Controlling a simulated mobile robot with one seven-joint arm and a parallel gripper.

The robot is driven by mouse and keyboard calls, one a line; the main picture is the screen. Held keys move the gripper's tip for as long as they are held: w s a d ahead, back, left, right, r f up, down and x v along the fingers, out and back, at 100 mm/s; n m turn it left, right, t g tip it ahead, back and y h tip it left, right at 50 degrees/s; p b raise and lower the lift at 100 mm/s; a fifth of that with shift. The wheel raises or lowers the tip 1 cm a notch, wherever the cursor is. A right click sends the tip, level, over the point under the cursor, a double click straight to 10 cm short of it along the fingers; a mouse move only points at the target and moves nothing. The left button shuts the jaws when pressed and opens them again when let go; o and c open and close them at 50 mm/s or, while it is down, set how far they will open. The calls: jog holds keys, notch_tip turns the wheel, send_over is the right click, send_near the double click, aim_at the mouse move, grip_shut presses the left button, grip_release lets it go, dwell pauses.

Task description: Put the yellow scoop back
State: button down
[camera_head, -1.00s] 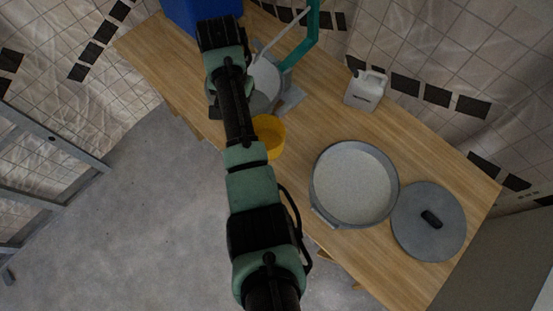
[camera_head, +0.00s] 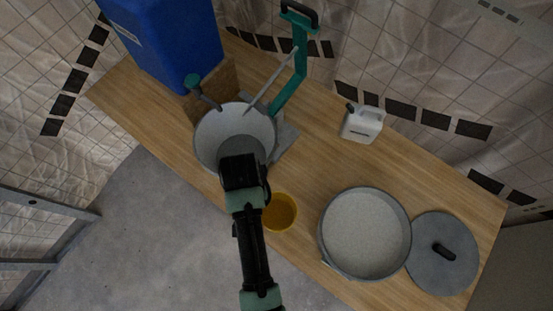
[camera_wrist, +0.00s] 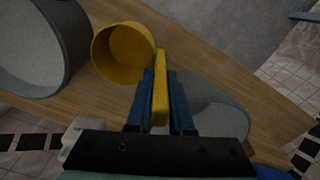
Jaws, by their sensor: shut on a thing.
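The yellow scoop (camera_head: 280,212) shows in the head view just right of my wrist, over the table's front part, between the grey bowl and the round tub. In the wrist view the scoop's cup (camera_wrist: 121,55) has its open mouth to the camera, and its inside looks empty. My gripper (camera_wrist: 160,82) is shut on the scoop's flat yellow handle, with a blue finger on each side. In the head view my wrist hides the fingers. I cannot tell how high the scoop is above the table.
The grey bowl (camera_head: 205,133) stands behind my wrist, beside a teal stand (camera_head: 299,60). The round tub (camera_head: 323,243) of pale powder is at right, its lid (camera_head: 458,268) beside it. A white jug (camera_head: 361,125) and a blue container (camera_head: 170,45) stand at the back.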

aim_at(275, 209)
jog(key=f, duration=1)
jog(key=shift+s+f, duration=0.1)
jog(key=shift+s, duration=0.1)
jog(key=c, duration=0.8)
grip_release()
jog(key=shift+f, duration=0.1)
